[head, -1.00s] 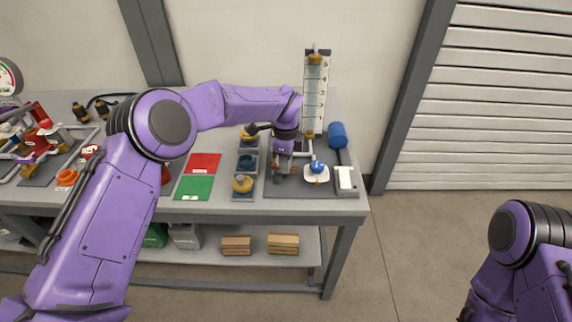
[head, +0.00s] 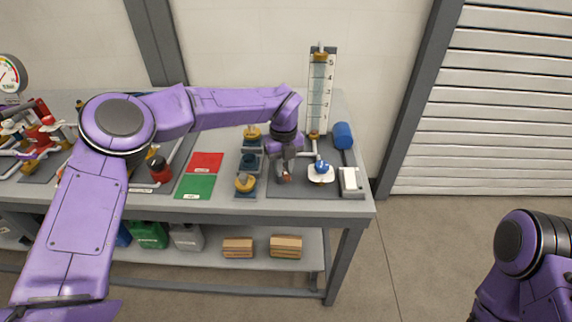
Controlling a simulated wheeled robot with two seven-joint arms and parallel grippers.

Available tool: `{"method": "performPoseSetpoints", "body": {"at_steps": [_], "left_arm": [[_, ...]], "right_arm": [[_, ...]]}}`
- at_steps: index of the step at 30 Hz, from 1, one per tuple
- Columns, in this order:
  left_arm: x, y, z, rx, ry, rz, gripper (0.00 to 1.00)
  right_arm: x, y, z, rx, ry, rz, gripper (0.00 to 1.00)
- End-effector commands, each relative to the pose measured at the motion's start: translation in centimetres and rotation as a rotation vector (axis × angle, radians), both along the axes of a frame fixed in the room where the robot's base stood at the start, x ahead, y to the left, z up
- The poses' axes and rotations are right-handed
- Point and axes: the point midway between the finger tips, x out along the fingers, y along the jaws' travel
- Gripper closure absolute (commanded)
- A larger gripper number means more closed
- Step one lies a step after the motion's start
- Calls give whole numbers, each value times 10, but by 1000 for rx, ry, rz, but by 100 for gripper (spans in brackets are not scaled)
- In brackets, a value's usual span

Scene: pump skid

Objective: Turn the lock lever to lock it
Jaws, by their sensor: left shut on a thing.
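My left gripper (head: 284,174) points down over the dark grey mat at the right end of the bench. It is shut on the lock lever, which is mostly hidden by the fingers; only a small reddish bit shows at the fingertips. A blue knob (head: 322,166) on a white base (head: 320,178) stands just right of the gripper. My right arm is at the lower right, away from the bench, and its gripper is out of the picture.
A clear scaled column (head: 318,95) rises behind the gripper. A blue cylinder (head: 342,135) and a white box (head: 350,181) stand to the right. Yellow-topped fittings (head: 245,183) stand left, beside red (head: 206,162) and green (head: 195,187) pads. The floor at right is clear.

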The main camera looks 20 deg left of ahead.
Motion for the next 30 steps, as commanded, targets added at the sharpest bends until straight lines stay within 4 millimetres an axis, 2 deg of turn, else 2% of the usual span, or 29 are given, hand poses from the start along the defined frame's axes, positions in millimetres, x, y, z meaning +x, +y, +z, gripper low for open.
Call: {"method": "performPoseSetpoints", "body": {"at_steps": [6, 15, 30], "left_arm": [[-2, 5, 2, -1, -2, -179, 100], [-4, 9, 2, 0, -4, -354, 100], [-4, 11, 2, 0, -4, -432, 100]], "right_arm": [[0, 0, 6, 0, 0, 0, 100], [0, 0, 11, 0, 0, 0, 100], [0, 0, 13, 0, 0, 0, 100]]}}
